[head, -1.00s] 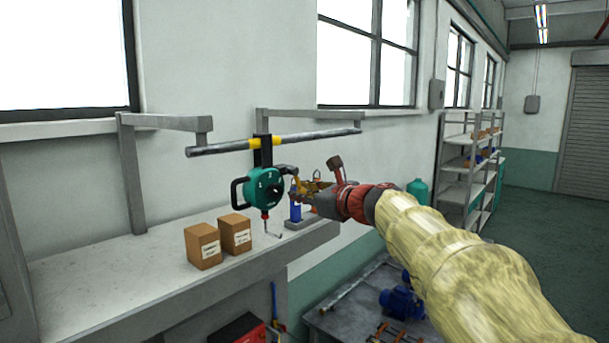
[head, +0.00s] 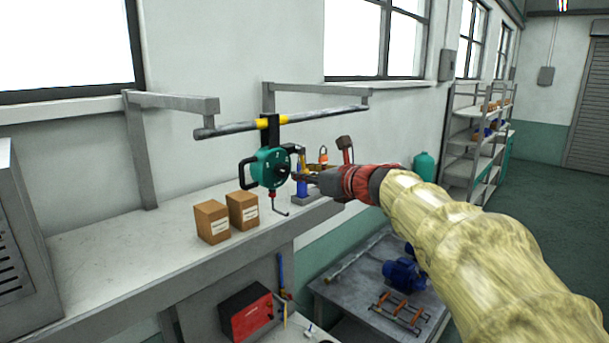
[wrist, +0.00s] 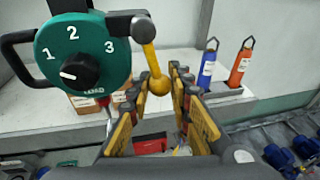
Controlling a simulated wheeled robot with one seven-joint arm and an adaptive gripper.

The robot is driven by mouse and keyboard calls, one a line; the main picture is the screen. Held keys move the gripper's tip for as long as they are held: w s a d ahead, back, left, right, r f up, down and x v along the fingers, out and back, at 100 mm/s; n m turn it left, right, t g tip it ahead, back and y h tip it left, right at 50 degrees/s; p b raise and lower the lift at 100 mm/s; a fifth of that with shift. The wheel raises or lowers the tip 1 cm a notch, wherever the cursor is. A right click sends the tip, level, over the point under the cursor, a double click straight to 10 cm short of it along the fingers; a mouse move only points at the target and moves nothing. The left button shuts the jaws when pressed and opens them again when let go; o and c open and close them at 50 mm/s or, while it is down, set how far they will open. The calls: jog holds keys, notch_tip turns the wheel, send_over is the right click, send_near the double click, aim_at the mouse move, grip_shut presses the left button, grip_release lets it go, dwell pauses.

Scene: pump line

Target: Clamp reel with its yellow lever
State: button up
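The green reel (head: 270,168) hangs from a horizontal grey bar by a black bracket. The wrist view shows its face (wrist: 82,52) with the numbers 1, 2, 3 and a black knob pointing near 1. The yellow lever (wrist: 151,60) hangs from a dark pivot at the reel's upper right, tilted slightly right, with a ball at its lower end. My gripper (wrist: 160,88) is open, its yellow-padded fingers on either side of the ball. A gap shows beside the ball, though contact is hard to judge. In the head view my gripper (head: 306,176) is just right of the reel.
The grey bar (head: 340,112) rests on wall brackets above the bench (head: 110,250). Two cardboard boxes (head: 212,222) stand below the reel. A blue (wrist: 207,68) and an orange (wrist: 240,66) tagged item stand in a grey holder to the right.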

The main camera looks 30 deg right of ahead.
jog(key=o, duration=0.4)
jog(key=shift+d, duration=0.1)
dwell(0.3)
